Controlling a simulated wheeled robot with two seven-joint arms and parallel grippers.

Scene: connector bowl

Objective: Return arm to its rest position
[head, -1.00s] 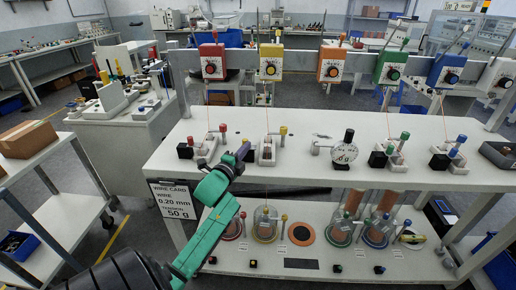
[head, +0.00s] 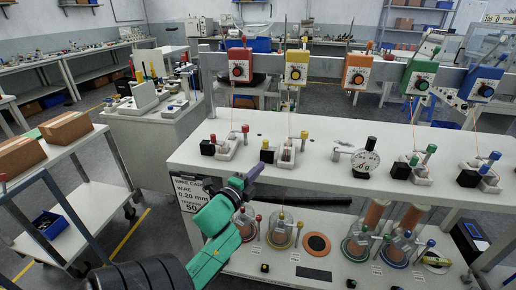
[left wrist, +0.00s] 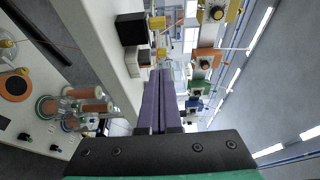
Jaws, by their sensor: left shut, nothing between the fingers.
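My left gripper (head: 254,175) shows in the head view with purple fingers closed together and nothing between them. Its green arm (head: 215,225) comes in from the lower left. The fingertips are in front of the bench's front edge, below the red-knobbed fixture (head: 228,146) and the yellow-knobbed fixture (head: 287,151). In the left wrist view the closed purple fingers (left wrist: 158,100) point away from the camera, beside the white bench edge (left wrist: 105,50). My right gripper is in neither view.
The white bench (head: 330,185) carries several fixtures and a round dial (head: 365,161). Coloured boxes hang on a rail above, the red one (head: 240,66) at the left. A lower shelf holds spools under glass. A cart with cardboard boxes (head: 66,127) stands left, with open floor between.

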